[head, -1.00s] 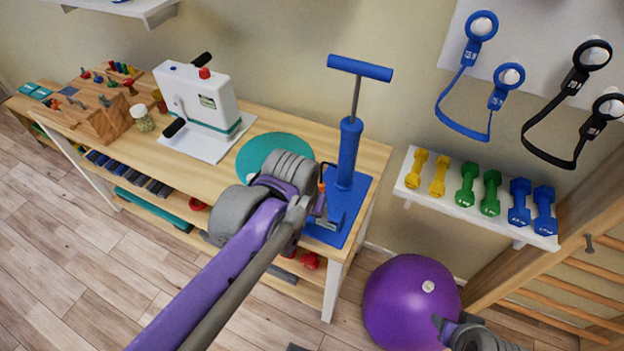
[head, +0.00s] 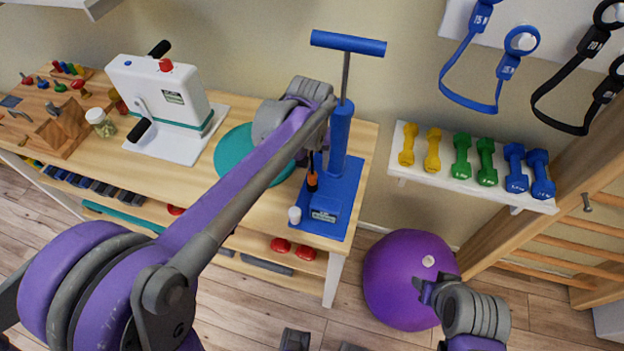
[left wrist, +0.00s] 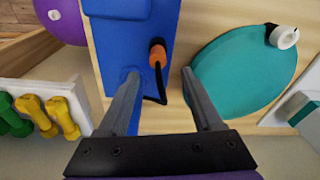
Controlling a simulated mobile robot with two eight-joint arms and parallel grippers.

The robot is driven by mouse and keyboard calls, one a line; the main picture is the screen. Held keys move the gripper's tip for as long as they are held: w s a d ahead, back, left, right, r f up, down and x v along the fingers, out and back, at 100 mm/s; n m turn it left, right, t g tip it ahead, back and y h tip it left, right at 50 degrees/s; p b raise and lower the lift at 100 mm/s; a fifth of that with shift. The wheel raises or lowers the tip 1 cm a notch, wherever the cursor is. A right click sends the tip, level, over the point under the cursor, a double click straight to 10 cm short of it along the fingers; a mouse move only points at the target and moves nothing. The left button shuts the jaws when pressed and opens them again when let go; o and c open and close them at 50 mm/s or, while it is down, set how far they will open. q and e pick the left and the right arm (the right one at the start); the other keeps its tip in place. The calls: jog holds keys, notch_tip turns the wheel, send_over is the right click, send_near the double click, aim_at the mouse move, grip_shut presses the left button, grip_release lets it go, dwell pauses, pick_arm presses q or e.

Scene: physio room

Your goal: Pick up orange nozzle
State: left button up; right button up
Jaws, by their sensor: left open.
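The orange nozzle (head: 312,180) sits upright on a black hose beside the blue cylinder of the floor pump (head: 338,140). In the left wrist view the nozzle (left wrist: 158,56) lies just beyond and between my fingertips, with its black hose curling toward the gripper. My left gripper (left wrist: 160,76) is open, its two grey fingers apart and empty. In the head view it is mostly hidden behind my own arm, close above the nozzle. My right gripper (head: 428,290) is at lower right in front of the purple ball; its jaw opening is unclear.
The pump's blue base (head: 335,225) stands at the wooden table's right end. A teal disc (head: 235,150) and a white hand-crank machine (head: 165,100) are to the left. Dumbbells rest on a wall shelf (head: 475,190) at right.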

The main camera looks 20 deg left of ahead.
aim_at(312, 173)
pick_arm(q)
notch_tip(312, 173, down, 6)
jog(key=shift+d+r, duration=0.1)
jog(key=shift+r, duration=0.05)
grip_shut()
dwell(0.4)
